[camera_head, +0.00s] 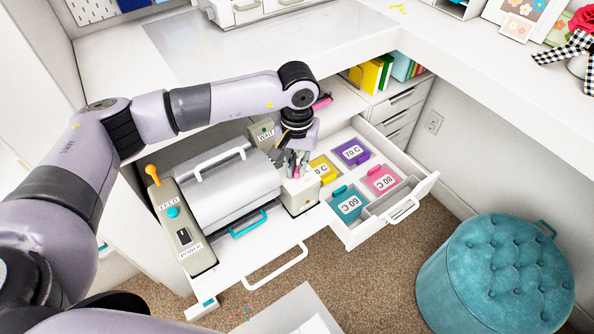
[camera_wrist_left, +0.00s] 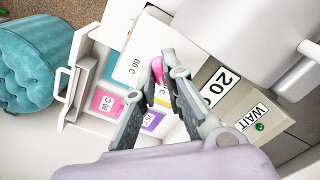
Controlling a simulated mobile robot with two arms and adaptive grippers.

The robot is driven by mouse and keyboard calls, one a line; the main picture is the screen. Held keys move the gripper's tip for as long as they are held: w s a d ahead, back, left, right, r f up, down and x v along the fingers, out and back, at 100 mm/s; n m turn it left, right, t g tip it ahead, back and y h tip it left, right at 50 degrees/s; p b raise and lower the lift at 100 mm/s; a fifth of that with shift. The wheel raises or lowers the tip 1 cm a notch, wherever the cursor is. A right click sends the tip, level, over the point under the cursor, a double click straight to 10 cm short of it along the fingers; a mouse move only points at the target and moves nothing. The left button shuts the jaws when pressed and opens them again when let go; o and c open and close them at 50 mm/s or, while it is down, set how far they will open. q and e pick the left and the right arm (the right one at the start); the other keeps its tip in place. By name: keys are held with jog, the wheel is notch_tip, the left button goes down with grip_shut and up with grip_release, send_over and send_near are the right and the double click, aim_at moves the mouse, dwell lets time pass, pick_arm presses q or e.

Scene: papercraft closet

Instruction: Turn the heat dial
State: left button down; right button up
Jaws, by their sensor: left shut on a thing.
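The laminating-type machine (camera_head: 235,185) stands on a pulled-out shelf under the desk. The heat dial (camera_wrist_left: 157,68) is a small pink knob at its right-hand end; in the head view it is a small pink spot (camera_head: 296,173), mostly hidden by my gripper. My left gripper (camera_head: 296,163) reaches down over that end from above. In the left wrist view its fingertips (camera_wrist_left: 160,78) are closed around the pink knob. My right gripper is not in view.
An open drawer (camera_head: 352,236) with purple, pink, teal and yellow temperature-marked packs is right of the machine. A teal tufted stool (camera_head: 497,275) stands on the carpet at the right. The white desk (camera_head: 440,90) runs above and behind. FEED and POWER controls (camera_head: 183,225) are at the machine's left end.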

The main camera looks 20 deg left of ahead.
aim_at(297, 170)
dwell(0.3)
pick_arm(q)
jog(key=c, duration=1.7)
grip_release()
notch_tip(297, 170, up, 12)
